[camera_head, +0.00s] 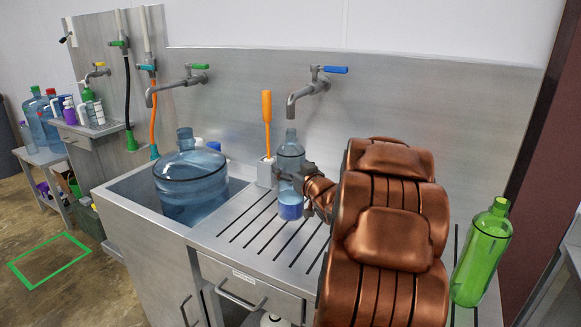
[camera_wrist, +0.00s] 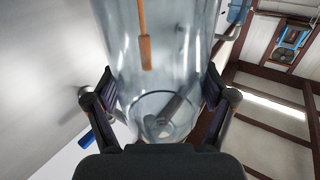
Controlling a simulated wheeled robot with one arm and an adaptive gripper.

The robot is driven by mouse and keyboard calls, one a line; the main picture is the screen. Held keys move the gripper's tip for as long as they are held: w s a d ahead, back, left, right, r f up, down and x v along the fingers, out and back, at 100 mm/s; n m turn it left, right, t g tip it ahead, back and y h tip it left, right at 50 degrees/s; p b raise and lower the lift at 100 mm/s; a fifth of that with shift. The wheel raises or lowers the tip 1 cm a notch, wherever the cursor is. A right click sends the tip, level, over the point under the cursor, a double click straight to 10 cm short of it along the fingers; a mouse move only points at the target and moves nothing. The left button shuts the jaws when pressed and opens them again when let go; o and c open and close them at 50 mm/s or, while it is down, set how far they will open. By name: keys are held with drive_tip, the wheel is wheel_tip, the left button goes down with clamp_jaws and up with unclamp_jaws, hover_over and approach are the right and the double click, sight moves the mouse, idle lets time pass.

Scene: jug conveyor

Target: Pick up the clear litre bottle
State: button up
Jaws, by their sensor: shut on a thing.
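The clear litre bottle (camera_head: 290,158) stands upright at the back of the slotted drainboard in the head view, with a blue-purple band low on it. My gripper (camera_head: 294,180) reaches it from the right and is shut around it. In the wrist view the bottle (camera_wrist: 165,60) fills the middle, with a finger of my gripper (camera_wrist: 160,100) pressed on each side. My copper-coloured arm hides part of the drainboard. I cannot tell whether the bottle's base touches the board.
A large blue jug (camera_head: 190,185) sits in the sink on the left. An orange-handled brush (camera_head: 267,120) stands in a holder close behind the bottle. A tap (camera_head: 310,88) hangs above it. A green bottle (camera_head: 482,255) stands at the drainboard's right end.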

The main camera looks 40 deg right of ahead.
drive_tip(key=s+a+r+b, duration=0.1)
drive_tip(key=s+a+b, duration=0.4)
drive_tip(key=s+a, duration=0.2)
drive_tip(key=shift+s, duration=0.25)
drive_tip(key=shift+a+r, duration=0.1)
drive_tip(key=shift+a, duration=0.05)
idle(0.3)
